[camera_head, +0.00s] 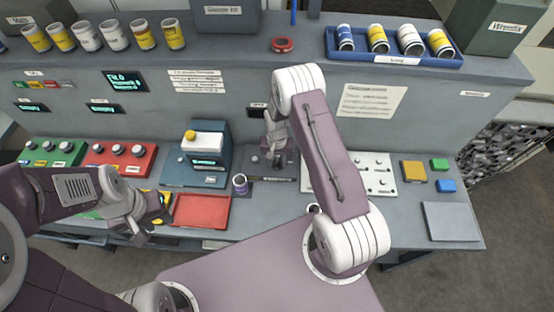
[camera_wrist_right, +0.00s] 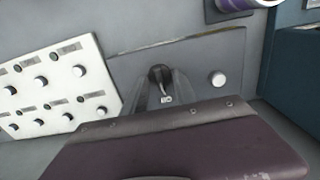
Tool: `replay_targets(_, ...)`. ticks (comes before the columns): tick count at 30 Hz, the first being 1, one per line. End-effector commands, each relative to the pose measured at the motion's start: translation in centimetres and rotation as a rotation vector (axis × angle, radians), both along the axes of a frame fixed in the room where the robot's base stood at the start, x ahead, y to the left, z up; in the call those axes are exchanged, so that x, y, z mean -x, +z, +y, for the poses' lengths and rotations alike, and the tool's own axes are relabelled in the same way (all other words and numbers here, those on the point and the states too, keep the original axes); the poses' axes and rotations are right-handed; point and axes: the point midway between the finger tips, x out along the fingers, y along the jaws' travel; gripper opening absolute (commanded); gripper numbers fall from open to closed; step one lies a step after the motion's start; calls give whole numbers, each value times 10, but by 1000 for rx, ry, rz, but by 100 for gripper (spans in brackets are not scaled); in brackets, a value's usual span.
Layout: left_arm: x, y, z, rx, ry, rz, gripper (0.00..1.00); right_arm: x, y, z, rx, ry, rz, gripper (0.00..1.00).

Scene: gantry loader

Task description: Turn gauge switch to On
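A dark round switch with a small lever (camera_wrist_right: 160,75) sits on a grey panel (camera_wrist_right: 205,55) in the right wrist view; it looks like the gauge switch. A small label below it is too small to read. My right gripper (camera_wrist_right: 166,92) is right at this switch, its grey fingers close around or in front of it. I cannot tell whether they touch or grip it. In the head view the right gripper (camera_head: 281,160) is down at the same panel (camera_head: 257,163), partly hidden by my arm. My left gripper (camera_head: 154,224) looks open and empty, left of the red tray.
A pale round knob (camera_wrist_right: 217,79) is beside the switch. A white knob panel (camera_wrist_right: 55,88) is on its other side. A purple cup (camera_head: 240,184), a red tray (camera_head: 203,211) and a teal machine (camera_head: 200,160) stand left of the right gripper. A shelf wall rises behind.

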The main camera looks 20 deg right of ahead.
Motion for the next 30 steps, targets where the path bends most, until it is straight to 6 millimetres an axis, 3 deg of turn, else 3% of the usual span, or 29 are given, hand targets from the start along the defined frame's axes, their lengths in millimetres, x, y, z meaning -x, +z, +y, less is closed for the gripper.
replay_targets(6, 0, 0, 0, 0, 0, 0, 36, 0, -1, 0, 0, 0, -1, 34)
replay_targets(10, 0, 0, 0, 0, 0, 0, 36, 0, -1, 0, 0, 0, -1, 0)
replay_targets(22, 0, -3, 0, 0, 0, 0, 36, -1, -2, 0, 0, -38, -2, 0)
replay_targets(30, 0, -14, 0, 0, 0, 0, 36, -1, -3, 0, 0, -210, -4, 0)
